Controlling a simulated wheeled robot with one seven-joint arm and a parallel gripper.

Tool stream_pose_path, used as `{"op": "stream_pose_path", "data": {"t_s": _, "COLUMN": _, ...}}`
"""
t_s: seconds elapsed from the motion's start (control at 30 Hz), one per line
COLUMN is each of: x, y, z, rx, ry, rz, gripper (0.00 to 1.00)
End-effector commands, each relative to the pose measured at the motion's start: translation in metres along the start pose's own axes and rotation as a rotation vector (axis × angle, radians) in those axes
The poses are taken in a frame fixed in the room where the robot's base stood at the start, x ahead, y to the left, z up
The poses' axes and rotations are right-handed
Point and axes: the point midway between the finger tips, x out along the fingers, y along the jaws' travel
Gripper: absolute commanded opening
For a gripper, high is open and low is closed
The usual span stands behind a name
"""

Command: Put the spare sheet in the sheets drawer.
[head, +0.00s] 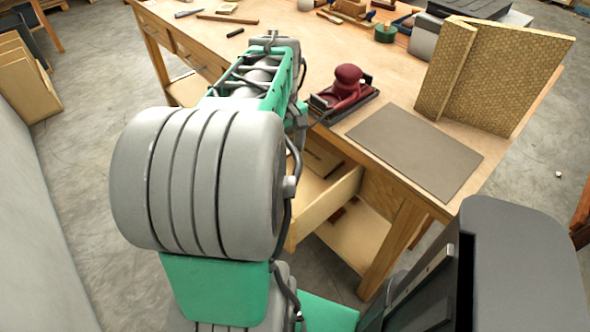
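A flat grey-brown sheet (418,150) lies on the workbench near its front right corner; I cannot tell for sure that it is the spare sheet. Below the bench top, a wooden drawer (326,207) stands pulled open, with brown flat pieces partly visible inside. My arm covers its left part, and no label shows to confirm it as the sheets drawer. My arm reaches forward over the bench's front edge. My gripper is hidden behind the arm links, so its fingers and anything in them do not show.
A dark red sander (346,88) sits on a dark base left of the flat sheet. A patterned angled panel (495,75) stands at the bench's right. Tools and a green round item (385,33) lie at the back. The bench (310,50) has clear wood in the middle.

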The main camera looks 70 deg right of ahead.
Motion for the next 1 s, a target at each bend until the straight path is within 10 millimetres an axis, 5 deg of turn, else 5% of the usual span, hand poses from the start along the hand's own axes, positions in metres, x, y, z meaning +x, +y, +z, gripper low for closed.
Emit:
{"op": "stream_pose_path", "data": {"t_s": 0.17, "x": 0.018, "y": 0.011, "z": 0.013, "rx": 0.016, "ry": -0.002, "rz": -0.003, "gripper": 0.49}}
{"op": "stream_pose_path", "data": {"t_s": 0.5, "x": 0.118, "y": 0.009, "z": 0.013, "rx": 0.016, "ry": -0.003, "rz": -0.005, "gripper": 0.49}}
{"op": "stream_pose_path", "data": {"t_s": 0.83, "x": 0.173, "y": 0.009, "z": 0.013, "rx": 0.017, "ry": -0.002, "rz": -0.004, "gripper": 0.49}}
{"op": "stream_pose_path", "data": {"t_s": 1.0, "x": 0.183, "y": 0.010, "z": 0.012, "rx": 0.017, "ry": 0.001, "rz": 0.000, "gripper": 0.49}}
